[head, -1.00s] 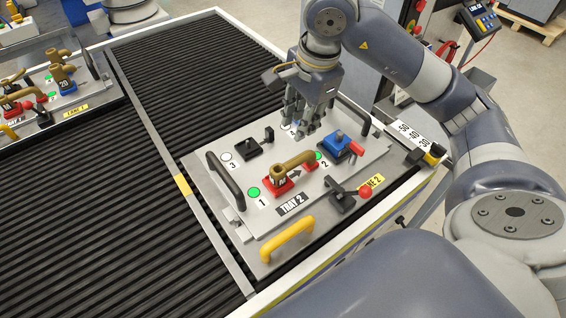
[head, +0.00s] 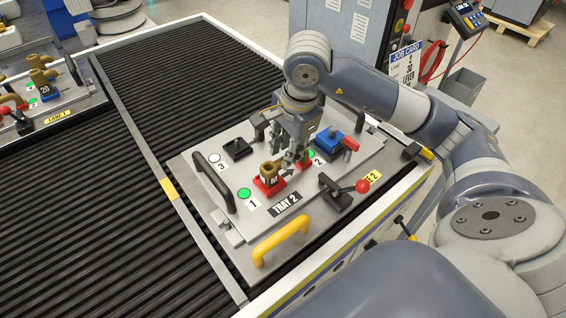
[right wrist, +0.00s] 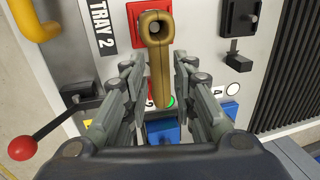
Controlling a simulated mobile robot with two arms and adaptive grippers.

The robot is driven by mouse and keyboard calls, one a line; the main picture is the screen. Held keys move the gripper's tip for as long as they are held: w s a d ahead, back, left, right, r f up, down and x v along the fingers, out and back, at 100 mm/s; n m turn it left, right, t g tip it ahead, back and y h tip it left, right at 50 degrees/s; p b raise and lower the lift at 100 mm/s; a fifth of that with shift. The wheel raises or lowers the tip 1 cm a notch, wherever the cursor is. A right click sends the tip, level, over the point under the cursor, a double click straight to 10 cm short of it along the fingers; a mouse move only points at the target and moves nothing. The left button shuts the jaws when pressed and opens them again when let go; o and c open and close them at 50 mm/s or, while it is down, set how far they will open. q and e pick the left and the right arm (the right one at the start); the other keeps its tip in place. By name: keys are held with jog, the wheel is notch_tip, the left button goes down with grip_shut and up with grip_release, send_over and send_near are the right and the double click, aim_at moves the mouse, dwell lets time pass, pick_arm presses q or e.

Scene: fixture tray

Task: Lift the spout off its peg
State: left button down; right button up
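The spout (head: 270,166) is a bronze-brown pipe with an upright part on a red block (head: 269,187) on Tray 2. Its arm reaches toward position 2, mostly hidden in the head view by my right gripper (head: 291,158). In the right wrist view the spout (right wrist: 155,45) runs between the two fingers of my right gripper (right wrist: 157,72), with a visible gap on each side. The fingers are open and level with the spout's arm. The peg is hidden inside the spout. My left gripper is not in view.
A blue block (head: 325,142) with a red lever stands behind the spout. A black clamp with a red knob (head: 362,186) is at the right. The tray has a black handle (head: 214,186) and a yellow handle (head: 281,241). Another tray (head: 62,108) stands far left.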

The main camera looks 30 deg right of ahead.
jog(key=f, duration=0.1)
jog(key=f+p, duration=0.1)
jog(key=f, duration=0.2)
jog(key=shift+w+d, duration=0.15)
jog(key=shift+w, duration=0.2)
jog(key=shift+w+f, duration=0.1)
jog(key=shift+f, duration=0.35)
jog(key=shift+c, duration=0.2)
grip_shut()
jog(key=shift+r, duration=0.2)
jog(key=shift+w+r, duration=0.1)
jog(key=shift+r, duration=0.55)
notch_tip(320, 180, up, 8)
jog(key=shift+r+b, duration=0.25)
jog(key=shift+b, duration=0.3)
